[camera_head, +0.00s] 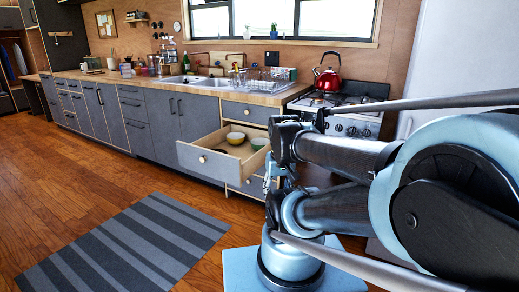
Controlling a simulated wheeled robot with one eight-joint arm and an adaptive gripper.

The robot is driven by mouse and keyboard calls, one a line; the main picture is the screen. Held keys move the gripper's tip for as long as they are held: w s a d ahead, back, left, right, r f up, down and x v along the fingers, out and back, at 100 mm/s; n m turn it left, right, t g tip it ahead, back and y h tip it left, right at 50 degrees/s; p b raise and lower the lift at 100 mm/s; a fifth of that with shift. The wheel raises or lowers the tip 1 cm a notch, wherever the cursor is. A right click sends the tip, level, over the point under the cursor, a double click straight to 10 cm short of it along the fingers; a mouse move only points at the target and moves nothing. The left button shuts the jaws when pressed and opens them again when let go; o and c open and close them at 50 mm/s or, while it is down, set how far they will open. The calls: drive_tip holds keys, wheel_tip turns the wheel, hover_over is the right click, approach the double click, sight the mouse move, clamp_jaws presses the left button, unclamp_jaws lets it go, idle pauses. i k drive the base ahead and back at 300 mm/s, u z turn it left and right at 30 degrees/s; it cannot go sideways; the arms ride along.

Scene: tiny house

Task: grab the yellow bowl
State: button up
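A small yellowish bowl (236,138) sits in the pulled-out drawer (205,160) under the counter, toward the drawer's back left. Nothing is seen held.
The counter (262,99) with a sink and dish rack (262,80) runs along the wall. A stove with a red kettle (327,78) stands right of the drawer. A striped rug (125,245) lies on the wooden floor, which is clear before the cabinets.

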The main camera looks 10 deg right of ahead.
sight(235, 138)
drive_tip(key=z, duration=0.8)
drive_tip(key=i, duration=1.2)
drive_tip(key=u, duration=1.3)
